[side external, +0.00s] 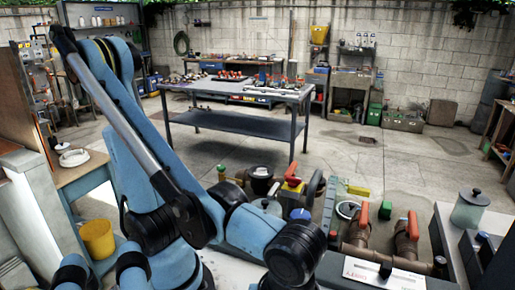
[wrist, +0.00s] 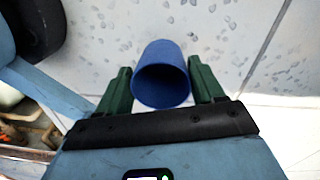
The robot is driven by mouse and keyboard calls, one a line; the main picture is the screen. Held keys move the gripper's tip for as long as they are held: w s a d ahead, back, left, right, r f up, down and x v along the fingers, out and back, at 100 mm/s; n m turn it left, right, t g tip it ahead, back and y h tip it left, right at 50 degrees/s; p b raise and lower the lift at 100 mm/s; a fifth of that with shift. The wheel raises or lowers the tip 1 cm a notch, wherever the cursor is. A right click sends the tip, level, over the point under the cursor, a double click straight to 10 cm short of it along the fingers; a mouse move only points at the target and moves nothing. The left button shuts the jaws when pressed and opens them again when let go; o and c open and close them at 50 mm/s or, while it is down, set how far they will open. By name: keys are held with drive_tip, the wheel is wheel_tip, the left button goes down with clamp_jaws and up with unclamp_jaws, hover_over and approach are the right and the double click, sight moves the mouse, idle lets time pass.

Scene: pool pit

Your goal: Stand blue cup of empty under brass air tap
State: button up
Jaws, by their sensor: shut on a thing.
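In the wrist view, the blue cup (wrist: 163,60) is between the two green fingers of my gripper (wrist: 159,72). The gripper is shut on the cup, with a finger against each side. The cup's round mouth faces the camera, and its inside looks dark and empty. In the side external view I cannot make out the fingers or the held cup. Brownish pipes with red handles (side external: 361,212) stand at the lower right there. I cannot tell which fitting is the brass air tap.
More fittings, one with a red and yellow top (side external: 292,183), crowd the bench beside my arm. A lidded jar (side external: 470,208) stands at the right, and a white labelled sheet (side external: 383,273) lies at the front. A metal worktable (side external: 235,122) stands farther back. Pale, speckled panels lie beyond the cup in the wrist view.

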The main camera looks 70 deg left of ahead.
wheel_tip(320, 180, up, 17)
drive_tip(key=w+a+r+n, duration=0.2)
drive_tip(key=w+a+n, duration=0.4)
drive_tip(key=w, duration=0.7)
drive_tip(key=w+a+n, duration=0.3)
drive_tip(key=a, duration=0.7)
drive_tip(key=w+a+n, duration=0.2)
drive_tip(key=w+a, duration=0.1)
drive_tip(key=a, duration=0.7)
drive_tip(key=w+a+n, duration=0.3)
drive_tip(key=w+a, duration=0.1)
drive_tip(key=a, duration=0.6)
drive_tip(key=s+a+f+n+h, duration=0.15)
drive_tip(key=s+a, duration=0.25)
drive_tip(key=a, duration=0.4)
drive_tip(key=s+a+f+n+y, duration=0.1)
drive_tip(key=s+a+n, duration=0.15)
drive_tip(key=a, duration=0.65)
drive_tip(key=shift+h, duration=0.25)
drive_tip(key=f, duration=2.9)
drive_tip(key=shift+s+d, duration=0.1)
drive_tip(key=shift+s, duration=0.3)
drive_tip(key=s+a, duration=0.3)
drive_tip(key=shift+f, duration=0.35)
drive_tip(key=shift+d+f, duration=0.1)
drive_tip(key=shift+f, duration=0.3)
